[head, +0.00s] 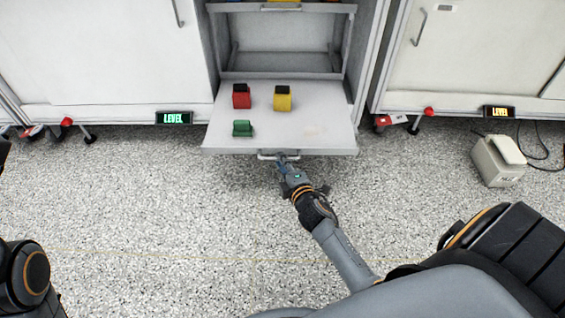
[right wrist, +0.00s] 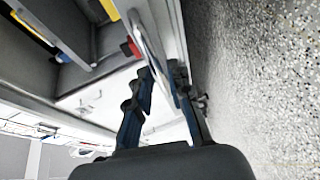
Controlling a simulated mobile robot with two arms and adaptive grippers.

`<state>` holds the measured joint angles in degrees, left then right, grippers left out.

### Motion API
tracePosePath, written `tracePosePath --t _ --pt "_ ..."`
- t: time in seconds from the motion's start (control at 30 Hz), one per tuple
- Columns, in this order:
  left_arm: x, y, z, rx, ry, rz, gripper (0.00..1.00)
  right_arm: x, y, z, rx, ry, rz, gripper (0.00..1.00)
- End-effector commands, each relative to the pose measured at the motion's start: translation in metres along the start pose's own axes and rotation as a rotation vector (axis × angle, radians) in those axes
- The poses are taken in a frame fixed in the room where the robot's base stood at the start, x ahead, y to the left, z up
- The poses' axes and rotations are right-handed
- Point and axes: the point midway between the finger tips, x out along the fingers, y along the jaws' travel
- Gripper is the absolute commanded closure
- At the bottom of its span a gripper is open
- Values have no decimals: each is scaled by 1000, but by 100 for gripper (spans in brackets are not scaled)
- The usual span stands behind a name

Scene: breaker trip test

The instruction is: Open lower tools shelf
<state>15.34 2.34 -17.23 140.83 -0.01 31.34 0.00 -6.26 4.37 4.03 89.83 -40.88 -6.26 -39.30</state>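The lower tools shelf (head: 300,135) is a white pull-out tray at the bottom of the middle cabinet. It stands well out from the cabinet, over the floor. A red block (head: 241,97), a yellow block (head: 283,100) and a green block (head: 242,129) stand on it. Its bar handle (head: 266,156) is on the front edge. My right gripper (head: 281,158) is at this handle. In the right wrist view its fingers (right wrist: 162,73) come close together around the handle, which they partly hide. My left gripper is out of view; only part of my left arm shows.
An upper shelf (head: 225,8) with its own handle is above the lower one. Closed cabinets (head: 100,60) with green and amber displays flank the middle. A beige box with a cable (head: 497,162) lies on the floor at right. The speckled floor in front is clear.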

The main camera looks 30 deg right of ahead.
Motion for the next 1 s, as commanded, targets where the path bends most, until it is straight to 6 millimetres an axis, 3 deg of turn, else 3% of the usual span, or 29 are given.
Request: tracePosePath --t 0.17,0.5,0.7,1.0 --pt "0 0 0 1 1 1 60 -9 0 0 0 0 0 81" --pt "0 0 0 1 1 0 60 -78 -1 0 0 -1 -3 81" --pt "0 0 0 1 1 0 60 -109 -1 0 1 -2 -2 81" --pt "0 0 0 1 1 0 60 -120 0 0 0 0 0 81"
